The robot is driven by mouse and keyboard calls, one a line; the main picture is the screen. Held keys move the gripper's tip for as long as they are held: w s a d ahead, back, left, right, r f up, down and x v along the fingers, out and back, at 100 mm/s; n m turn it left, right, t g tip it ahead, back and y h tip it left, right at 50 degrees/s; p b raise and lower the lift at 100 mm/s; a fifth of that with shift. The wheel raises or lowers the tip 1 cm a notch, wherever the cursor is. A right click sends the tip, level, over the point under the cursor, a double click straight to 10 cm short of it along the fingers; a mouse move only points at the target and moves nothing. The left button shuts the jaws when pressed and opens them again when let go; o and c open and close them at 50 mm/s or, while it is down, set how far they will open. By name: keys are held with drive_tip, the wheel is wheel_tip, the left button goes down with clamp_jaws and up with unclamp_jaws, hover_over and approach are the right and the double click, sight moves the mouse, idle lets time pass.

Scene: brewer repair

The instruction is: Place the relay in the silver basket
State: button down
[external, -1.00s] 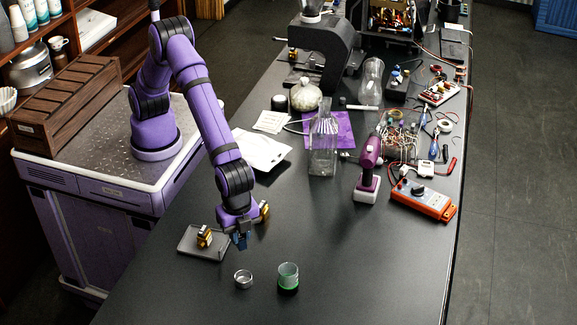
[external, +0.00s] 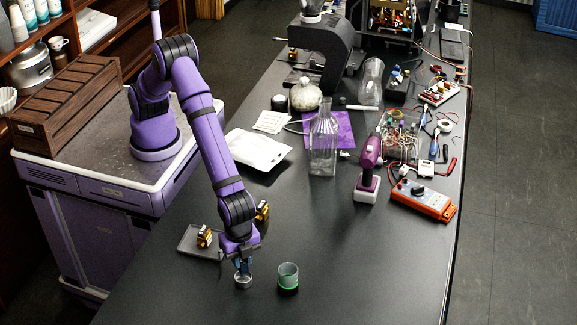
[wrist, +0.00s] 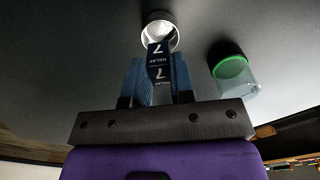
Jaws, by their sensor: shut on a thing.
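The silver basket (external: 243,283) is a small round metal cup standing on the dark table near its front. It also shows in the wrist view (wrist: 155,17), partly covered by the relay. My gripper (external: 243,263) is directly above the basket, pointing down. In the wrist view my gripper (wrist: 158,80) is shut on the relay (wrist: 158,60), a small dark block with white "RELAY" and "7" markings. The relay's far end overlaps the basket opening in that view. I cannot tell whether it is inside the rim or just above it.
A grey tray (external: 187,243) with a brass-coloured part is at the left, and another brass part (external: 262,211) is behind my wrist. The table's front right is clear.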

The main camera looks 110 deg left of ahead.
drive_tip(key=shift+f, duration=0.9)
drive_tip(key=c, duration=0.9)
unclamp_jaws()
drive_tip(key=shift+r, duration=3.5)
